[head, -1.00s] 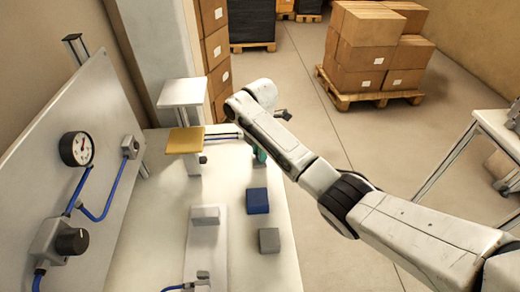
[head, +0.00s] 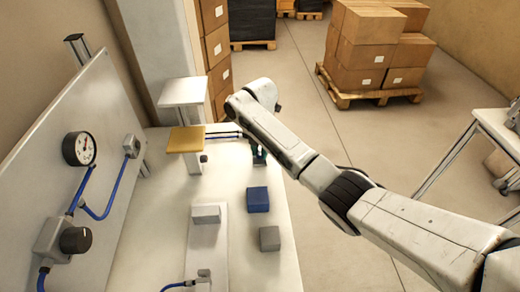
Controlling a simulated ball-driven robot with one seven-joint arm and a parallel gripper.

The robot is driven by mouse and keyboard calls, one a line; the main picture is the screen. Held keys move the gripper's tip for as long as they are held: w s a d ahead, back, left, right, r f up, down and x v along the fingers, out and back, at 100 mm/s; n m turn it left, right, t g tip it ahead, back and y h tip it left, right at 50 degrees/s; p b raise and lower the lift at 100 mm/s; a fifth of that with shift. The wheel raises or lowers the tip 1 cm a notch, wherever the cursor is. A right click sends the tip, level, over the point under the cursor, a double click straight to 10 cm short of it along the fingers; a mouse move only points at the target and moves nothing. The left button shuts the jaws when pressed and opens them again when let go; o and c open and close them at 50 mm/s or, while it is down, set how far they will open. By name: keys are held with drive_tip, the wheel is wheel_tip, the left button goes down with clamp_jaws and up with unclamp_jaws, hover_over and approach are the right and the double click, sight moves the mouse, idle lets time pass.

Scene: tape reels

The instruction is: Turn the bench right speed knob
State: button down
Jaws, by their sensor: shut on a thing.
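My gripper (head: 258,152) is at the far right edge of the bench, mostly hidden behind my own forearm. A large black round knob (head: 75,240) sits on a grey box on the upright panel at the left, far from my gripper. A small dark knob (head: 204,159) shows on the stand under the yellow plate.
The white bench (head: 150,250) carries a blue block (head: 258,199), a grey block (head: 269,238) and a pale block (head: 206,213) on a white strip. A gauge (head: 79,149) and blue hoses are on the panel. A yellow plate (head: 185,140) stands left of my gripper.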

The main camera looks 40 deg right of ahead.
sight(260, 153)
idle(0.3)
drive_tip(key=c, duration=0.9)
unclamp_jaws()
drive_tip(key=shift+c, duration=0.2)
wheel_tip(260, 153, up, 11)
drive_tip(key=shift+f, duration=0.1)
